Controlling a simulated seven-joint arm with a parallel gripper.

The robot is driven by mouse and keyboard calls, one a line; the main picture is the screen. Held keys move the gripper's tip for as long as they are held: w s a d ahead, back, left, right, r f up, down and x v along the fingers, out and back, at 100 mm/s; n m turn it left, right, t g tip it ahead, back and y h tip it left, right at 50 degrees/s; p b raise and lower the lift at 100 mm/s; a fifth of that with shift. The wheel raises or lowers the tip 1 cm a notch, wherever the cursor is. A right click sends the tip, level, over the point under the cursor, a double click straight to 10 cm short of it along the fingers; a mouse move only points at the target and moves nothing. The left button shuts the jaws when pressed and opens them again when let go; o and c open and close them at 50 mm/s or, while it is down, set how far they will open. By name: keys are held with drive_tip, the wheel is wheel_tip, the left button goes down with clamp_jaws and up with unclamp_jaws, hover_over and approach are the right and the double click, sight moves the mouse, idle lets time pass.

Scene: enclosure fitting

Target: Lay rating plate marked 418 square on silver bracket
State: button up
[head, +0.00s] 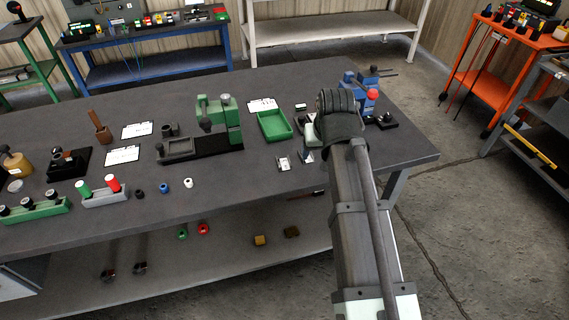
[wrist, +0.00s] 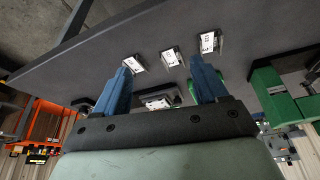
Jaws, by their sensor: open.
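In the wrist view my gripper (wrist: 161,66) is open, with its two blue fingers wide apart and nothing held between them. Three small pale plate-like pieces with dark marks lie on the bench beyond the fingertips: one at the left (wrist: 134,64), one in the middle (wrist: 171,57) and one at the right (wrist: 210,42). Silver edges show beside them. The markings are too small to read, so I cannot tell which is 418. In the head view two silver pieces (head: 283,163) (head: 307,156) lie near the front edge; my arm hides the gripper.
A green tray (head: 288,136) and a small pale-topped block (wrist: 158,102) are close by. A green press (head: 231,124) on a dark base stands to the left in the head view. A red-knobbed blue device (head: 372,95) stands behind my arm. The front right bench surface is mostly clear.

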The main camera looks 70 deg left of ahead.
drive_tip(key=s+a+r+n, duration=0.15)
drive_tip(key=s+r, duration=0.25)
drive_tip(key=s, duration=0.4)
approach(284, 164)
drive_tip(key=shift+s+a+f, duration=0.2)
drive_tip(key=shift+a+f, duration=0.05)
drive_tip(key=shift+f, duration=0.5)
drive_tip(key=shift+w+x, duration=0.15)
drive_tip(key=shift+x, duration=1.15)
drive_tip(key=shift+w+x, duration=0.1)
drive_tip(key=shift+x, duration=1.25)
drive_tip(key=shift+r, duration=0.1)
drive_tip(key=c, duration=1.2)
